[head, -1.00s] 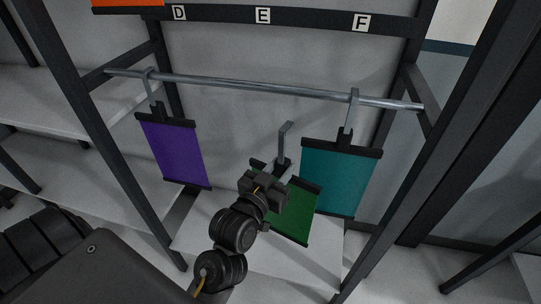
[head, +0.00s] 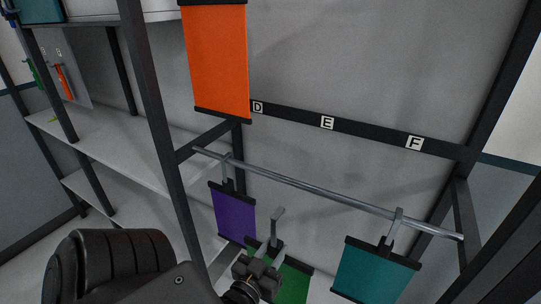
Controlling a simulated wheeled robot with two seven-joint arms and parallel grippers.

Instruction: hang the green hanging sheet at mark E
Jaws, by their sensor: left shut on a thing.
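The green hanging sheet (head: 293,283) is at the bottom of the head view, partly hidden by my left gripper and cut off by the frame edge. Its grey hook (head: 276,228) stands up above the gripper, below and in front of the metal rail (head: 310,188), and looks apart from it. My left gripper (head: 262,266) is shut on the green sheet near its top. Mark E (head: 327,123) is on the dark crossbar behind the rail, between D (head: 257,107) and F (head: 414,143). My right gripper is not in view.
A purple sheet (head: 234,214) hangs at the rail's left part and a teal sheet (head: 371,276) at its right part. The rail between them is free. An orange sheet (head: 218,62) hangs higher up. Dark rack posts (head: 150,100) flank the rail.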

